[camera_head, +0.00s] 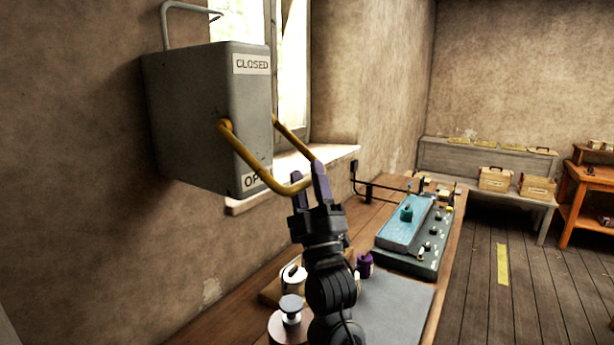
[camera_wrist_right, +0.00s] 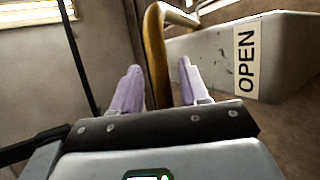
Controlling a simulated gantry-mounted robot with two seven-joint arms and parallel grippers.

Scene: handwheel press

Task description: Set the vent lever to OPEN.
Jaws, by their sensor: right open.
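The vent lever (camera_head: 262,168) is a yellow U-shaped bar hinged on the sides of a grey box (camera_head: 190,120) on the left wall. It slants down and outward, its outer end about level with the lower label. The box reads CLOSED (camera_head: 251,64) at the top and, partly hidden by the lever, OPEN at the bottom; the OPEN label (camera_wrist_right: 246,60) is clear in the right wrist view. My right gripper (camera_head: 308,174) is open at the lever's outer end. In the wrist view the yellow bar (camera_wrist_right: 156,60) passes between its fingers, with gaps visible. My left gripper is out of view.
Below is a wooden workbench (camera_head: 235,318) with a grey mat (camera_head: 395,305), a teal-topped device (camera_head: 405,226) and a purple bottle (camera_head: 364,265). A window and sill (camera_head: 335,154) lie behind the box. Open floor (camera_head: 520,285) is at the right.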

